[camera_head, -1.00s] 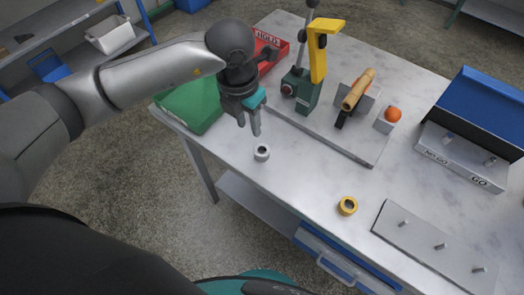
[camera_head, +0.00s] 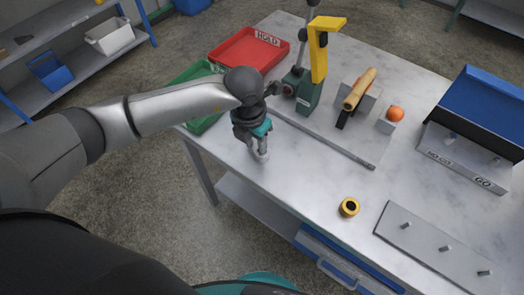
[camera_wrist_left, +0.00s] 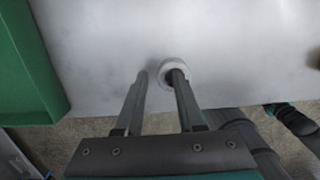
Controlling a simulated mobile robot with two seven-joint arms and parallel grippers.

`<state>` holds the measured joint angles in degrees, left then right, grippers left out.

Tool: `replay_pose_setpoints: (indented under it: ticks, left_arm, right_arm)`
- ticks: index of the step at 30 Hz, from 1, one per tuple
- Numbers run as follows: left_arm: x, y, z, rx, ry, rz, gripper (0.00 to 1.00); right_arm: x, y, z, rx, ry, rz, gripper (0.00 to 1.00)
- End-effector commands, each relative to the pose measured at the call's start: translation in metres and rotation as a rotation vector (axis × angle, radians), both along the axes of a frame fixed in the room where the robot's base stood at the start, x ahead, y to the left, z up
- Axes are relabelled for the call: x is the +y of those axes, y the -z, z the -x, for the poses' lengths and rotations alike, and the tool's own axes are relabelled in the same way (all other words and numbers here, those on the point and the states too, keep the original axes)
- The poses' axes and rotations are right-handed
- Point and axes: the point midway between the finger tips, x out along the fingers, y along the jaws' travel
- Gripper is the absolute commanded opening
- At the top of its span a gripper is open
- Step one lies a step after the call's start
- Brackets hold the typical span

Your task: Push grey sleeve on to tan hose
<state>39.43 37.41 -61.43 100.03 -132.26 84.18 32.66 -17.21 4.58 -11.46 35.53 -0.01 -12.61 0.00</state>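The grey sleeve (camera_head: 262,156), a short pale ring, stands on the table near its front left edge. It also shows in the left wrist view (camera_wrist_left: 168,64), with its hole facing up. My left gripper (camera_head: 258,150) points down at it. In the left wrist view my left gripper (camera_wrist_left: 160,75) has its fingers apart. The right-hand fingertip overlaps the ring, and the left-hand one is beside it. I cannot tell whether they touch. The tan hose (camera_head: 359,88) slants upward in a grey holder at the back middle. My right gripper is not in view.
A green press with a yellow lever (camera_head: 318,60) stands left of the hose. A yellow ring (camera_head: 349,207) lies at the front. A peg plate (camera_head: 425,240), a GO/NO-GO box (camera_head: 465,170), an orange ball (camera_head: 395,114), a red tray (camera_head: 245,55) and a green tray (camera_head: 205,123) stand around.

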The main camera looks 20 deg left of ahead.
Motion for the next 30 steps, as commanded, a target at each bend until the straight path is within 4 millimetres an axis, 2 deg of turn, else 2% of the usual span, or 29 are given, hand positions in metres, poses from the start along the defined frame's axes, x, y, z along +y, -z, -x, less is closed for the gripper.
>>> replay_pose_setpoints:
  ticks: [1, 11, 30]
  left_arm:
    - [0.0, -0.0003, -0.0001, 0.0, 0.0, 0.0, 0.36]
    - [0.0002, -0.0006, -0.0001, 0.0, 0.0, 0.0, 0.0]
    - [0.0002, -0.0015, -0.0003, -0.001, 0.0, 0.0, 0.0]
  right_arm:
    - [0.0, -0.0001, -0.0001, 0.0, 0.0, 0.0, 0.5]
    - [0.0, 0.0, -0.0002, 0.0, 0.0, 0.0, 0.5]
    - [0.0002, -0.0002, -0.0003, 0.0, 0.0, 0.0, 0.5]
